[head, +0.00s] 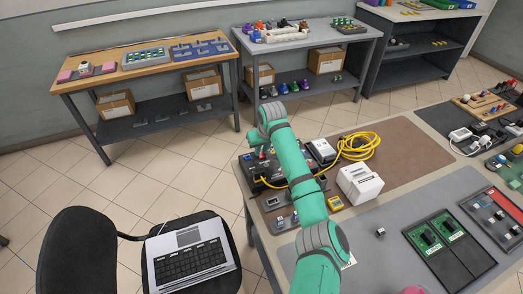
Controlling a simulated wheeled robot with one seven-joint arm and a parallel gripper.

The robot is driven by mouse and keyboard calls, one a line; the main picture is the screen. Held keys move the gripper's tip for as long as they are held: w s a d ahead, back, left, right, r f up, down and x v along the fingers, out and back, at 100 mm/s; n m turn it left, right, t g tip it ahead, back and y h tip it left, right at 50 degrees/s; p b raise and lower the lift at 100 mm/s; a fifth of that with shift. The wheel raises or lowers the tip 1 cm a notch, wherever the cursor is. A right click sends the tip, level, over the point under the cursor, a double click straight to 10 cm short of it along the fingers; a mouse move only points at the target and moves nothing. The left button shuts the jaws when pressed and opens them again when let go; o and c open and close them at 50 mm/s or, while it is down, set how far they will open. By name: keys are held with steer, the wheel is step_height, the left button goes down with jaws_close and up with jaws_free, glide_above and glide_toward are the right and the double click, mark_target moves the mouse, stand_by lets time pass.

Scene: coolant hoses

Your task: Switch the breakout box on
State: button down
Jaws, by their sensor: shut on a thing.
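A dark box (262,184), which looks like the breakout box, sits at the left end of the brown mat. A yellow cable (358,146) runs from it behind my arm to a coil on the mat. My teal arm reaches across the workbench and bends down over this box. My gripper (262,157) is small in the picture at the box's upper face and partly hidden by my arm. It is shut on a small part there, next to a spot of red. Which part it holds, and the switch's position, are too small to tell.
A white box (359,183) stands right of my arm, with a dark device (322,152) behind it. Small grey parts (281,222) lie in front of the dark box. A chair with a laptop (188,255) is at the lower left. The grey mat (385,265) has bare room.

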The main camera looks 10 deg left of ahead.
mark_target(262, 156)
steer(key=shift+w+a+g+h, duration=0.15)
steer(key=shift+w+g+h, duration=0.2)
steer(key=shift+g+h, duration=0.45)
steer(key=c, duration=1.6)
jaws_free()
steer(key=shift+c, duration=0.2)
step_height(262, 156, up, 11)
steer(key=s, duration=0.1)
steer(key=shift+d+f, duration=0.15)
steer(key=shift+d, duration=0.2)
steer(key=shift+s+g, duration=0.15)
steer(key=shift+g, duration=0.15)
